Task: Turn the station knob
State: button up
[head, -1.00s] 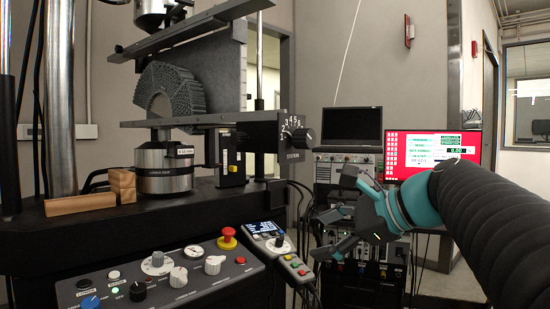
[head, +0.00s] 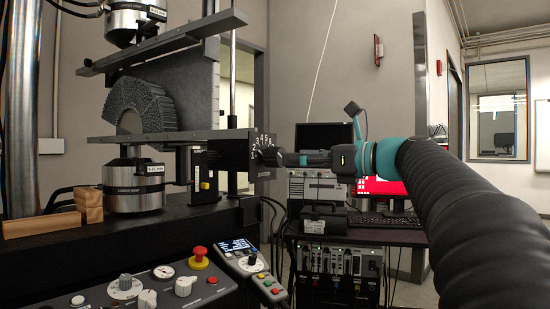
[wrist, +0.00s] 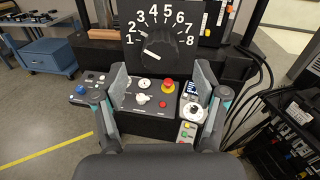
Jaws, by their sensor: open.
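The station knob is a dark round knob (wrist: 160,50) on a black plate (wrist: 133,52) with white numbers 1 to 8 around it. A white line on it lies at its left side, toward the low numbers; the exact number is unclear. In the head view the knob (head: 269,157) sticks out from the right end of the test frame. My gripper (wrist: 161,82) is open and empty, with one finger on each side below the knob in the wrist view. In the head view my gripper (head: 290,158) is level with the knob and close to its right; contact cannot be told.
A control panel (head: 150,290) with a red emergency button (head: 200,257) and a small handheld pendant (head: 257,265) lie below. A cart with instruments (head: 345,235) and a laptop (head: 320,136) stands behind my arm. Cables hang between frame and cart.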

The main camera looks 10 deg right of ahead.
aim_at(276, 157)
jog(key=x, duration=0.6)
jog(key=c, duration=1.1)
jog(key=shift+n+b, duration=0.3)
jog(key=shift+n, duration=2.1)
jog(key=shift+c, duration=0.2)
jog(key=o, duration=1.1)
jog(key=shift+a, duration=0.1)
jog(key=shift+o, duration=0.2)
